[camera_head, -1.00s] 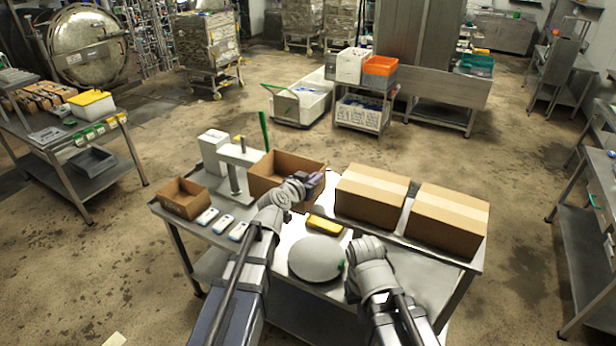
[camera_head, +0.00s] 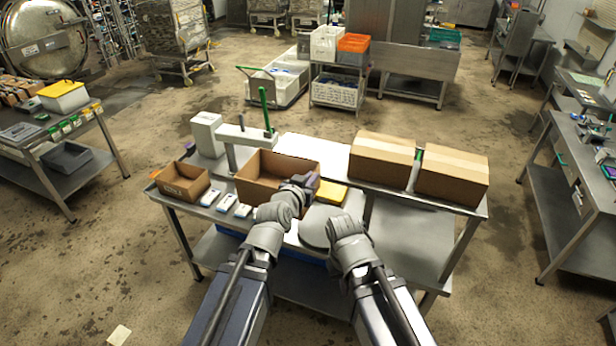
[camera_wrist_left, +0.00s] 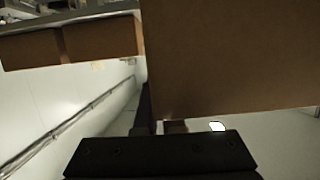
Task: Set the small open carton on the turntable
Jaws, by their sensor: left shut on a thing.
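The open brown carton (camera_head: 262,192) is at the middle of the bench, with its open top up. My left gripper (camera_head: 308,182) is shut on its right side. In the left wrist view the carton's brown wall (camera_wrist_left: 235,60) fills the upper right, against my gripper (camera_wrist_left: 160,126). I cannot tell whether its base touches the bench. The round grey turntable (camera_head: 316,226) lies to the carton's right and nearer to me, partly covered by my arms. My right gripper (camera_head: 343,222) is beside the turntable's right edge; its fingers are hidden.
A smaller open carton (camera_head: 182,184) stands at the bench's left end, near several white devices (camera_head: 226,203). A grey post stand (camera_head: 230,150) and white box (camera_head: 207,134) are behind. A yellow item (camera_head: 330,192) lies behind the turntable. Two closed boxes (camera_head: 383,160) (camera_head: 452,176) stand right.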

